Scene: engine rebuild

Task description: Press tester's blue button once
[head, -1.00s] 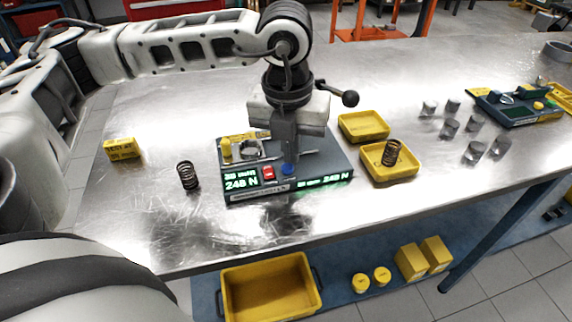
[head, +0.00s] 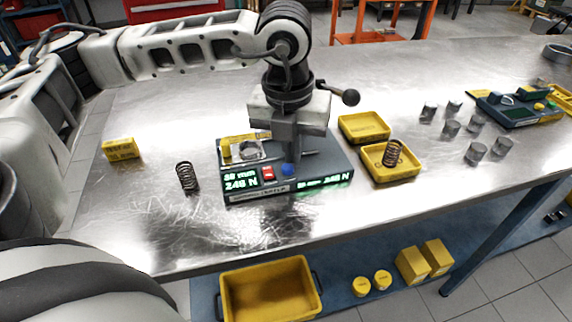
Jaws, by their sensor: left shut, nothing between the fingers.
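The tester (head: 240,191) is a dark box with green lit readouts on its front, in the middle of the head view. Both readouts appear to show about 248 N. Its blue button (head: 288,169) is on the front right of a red switch (head: 267,173). My left gripper (head: 291,158) is shut and empty, pointing down just behind and above the blue button. I cannot tell whether its tips touch the tester. My right gripper is not in view.
A dark spring (head: 187,177) stands left of the tester. A yellow box (head: 121,149) lies farther left. Several metal cylinders (head: 476,151) stand farther right. The table front is clear.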

